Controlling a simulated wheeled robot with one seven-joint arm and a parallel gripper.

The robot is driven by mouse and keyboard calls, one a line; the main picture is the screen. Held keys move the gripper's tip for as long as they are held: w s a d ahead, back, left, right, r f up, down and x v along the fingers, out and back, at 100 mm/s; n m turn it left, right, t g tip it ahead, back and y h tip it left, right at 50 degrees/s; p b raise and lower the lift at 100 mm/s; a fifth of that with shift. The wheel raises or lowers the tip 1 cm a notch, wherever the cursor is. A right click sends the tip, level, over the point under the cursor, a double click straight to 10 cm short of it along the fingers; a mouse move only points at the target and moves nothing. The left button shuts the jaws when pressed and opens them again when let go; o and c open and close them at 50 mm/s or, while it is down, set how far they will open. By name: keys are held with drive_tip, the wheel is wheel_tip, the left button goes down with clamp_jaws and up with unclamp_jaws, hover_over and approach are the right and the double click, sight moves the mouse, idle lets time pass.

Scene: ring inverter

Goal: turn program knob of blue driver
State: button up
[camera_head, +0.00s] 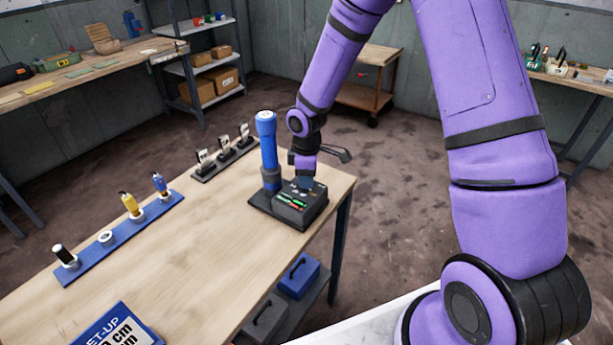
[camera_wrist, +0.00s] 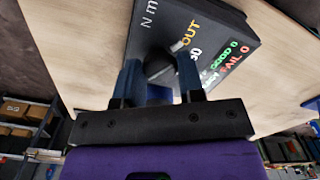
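The blue driver (camera_head: 267,143) stands upright in a holder at the table's far right corner. Beside it sits its dark control box (camera_head: 300,204), with green and red readouts. In the wrist view the box face (camera_wrist: 210,35) shows "N m", "OUT", "GOOD 0" and "FAIL 0". A dark round knob (camera_wrist: 161,67) with a light pointer lies between the two blue fingers of my gripper (camera_wrist: 161,68). The fingers stand apart, with little or no gap to the knob; whether they touch it cannot be told. My gripper (camera_head: 306,181) points down over the box in the head view.
A blue rack (camera_head: 118,235) with several small tools lies along the table (camera_head: 200,255). A dark rack (camera_head: 225,158) with several upright pieces stands behind, left of the driver. Blue and grey boxes sit on a shelf below. The table's middle is clear.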

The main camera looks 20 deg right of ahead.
idle(0.3)
drive_tip(key=m, duration=0.3)
drive_tip(key=shift+m, duration=2.3)
drive_tip(key=o, duration=0.9)
drive_tip(key=shift+r, duration=0.1)
wheel_tip(320, 180, up, 11)
drive_tip(key=shift+f, duration=0.2)
